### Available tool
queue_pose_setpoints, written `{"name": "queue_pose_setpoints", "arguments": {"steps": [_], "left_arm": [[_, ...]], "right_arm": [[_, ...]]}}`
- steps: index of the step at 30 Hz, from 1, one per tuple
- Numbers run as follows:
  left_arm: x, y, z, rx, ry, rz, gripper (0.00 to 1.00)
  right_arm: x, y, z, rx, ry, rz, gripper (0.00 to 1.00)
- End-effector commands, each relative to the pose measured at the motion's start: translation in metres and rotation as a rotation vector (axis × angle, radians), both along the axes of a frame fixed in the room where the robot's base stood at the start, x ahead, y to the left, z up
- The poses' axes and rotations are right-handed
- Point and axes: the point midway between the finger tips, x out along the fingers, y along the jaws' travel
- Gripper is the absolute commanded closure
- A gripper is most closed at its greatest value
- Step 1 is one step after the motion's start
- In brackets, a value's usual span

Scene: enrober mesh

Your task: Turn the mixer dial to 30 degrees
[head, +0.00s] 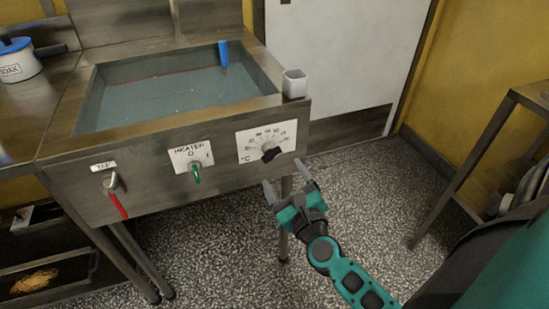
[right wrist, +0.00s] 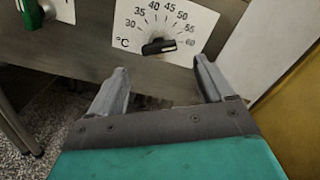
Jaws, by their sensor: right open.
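A black dial knob (head: 271,153) sits on a white plate (head: 247,149) at the right of the steel tank's front panel. In the right wrist view the knob (right wrist: 158,46) lies below an arc of numbers from 30 at left to 60 at right, with °C at lower left. The knob lies nearly level, with a pale mark near its right end, close to the 60 side. My right gripper (head: 285,172) is open and empty, just in front of and below the dial. Its fingertips (right wrist: 161,65) straddle the knob's line, apart from it. My left gripper is out of view.
Left of the dial are a green heater switch (head: 196,173) and a red-handled tap lever (head: 117,203). A rack (head: 480,150) stands at right. The speckled floor between is clear.

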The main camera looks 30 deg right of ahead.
Motion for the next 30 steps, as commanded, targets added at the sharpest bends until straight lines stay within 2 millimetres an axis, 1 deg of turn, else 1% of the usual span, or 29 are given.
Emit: {"name": "queue_pose_setpoints", "arguments": {"steps": [1, 6, 9, 12, 17, 24, 30], "left_arm": [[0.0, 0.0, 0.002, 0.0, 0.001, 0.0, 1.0], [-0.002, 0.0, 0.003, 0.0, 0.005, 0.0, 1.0], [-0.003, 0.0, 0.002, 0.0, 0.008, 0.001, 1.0], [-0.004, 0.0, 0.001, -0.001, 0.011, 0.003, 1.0], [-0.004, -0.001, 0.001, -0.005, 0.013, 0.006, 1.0], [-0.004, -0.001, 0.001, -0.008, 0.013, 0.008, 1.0], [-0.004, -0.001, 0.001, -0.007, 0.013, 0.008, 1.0]], "right_arm": [[0.011, -0.003, 0.002, 0.001, -0.003, -0.002, 0.19], [0.039, -0.009, 0.001, 0.0, -0.001, 0.0, 0.19], [0.051, -0.012, 0.0, 0.0, -0.001, 0.0, 0.19], [0.06, -0.014, 0.0, 0.0, 0.0, -0.001, 0.19], [0.065, -0.016, 0.0, -0.001, 0.002, 0.0, 0.19], [0.065, -0.016, 0.0, -0.001, 0.002, 0.0, 0.19], [0.065, -0.016, 0.0, -0.002, 0.002, 0.0, 0.38]]}}
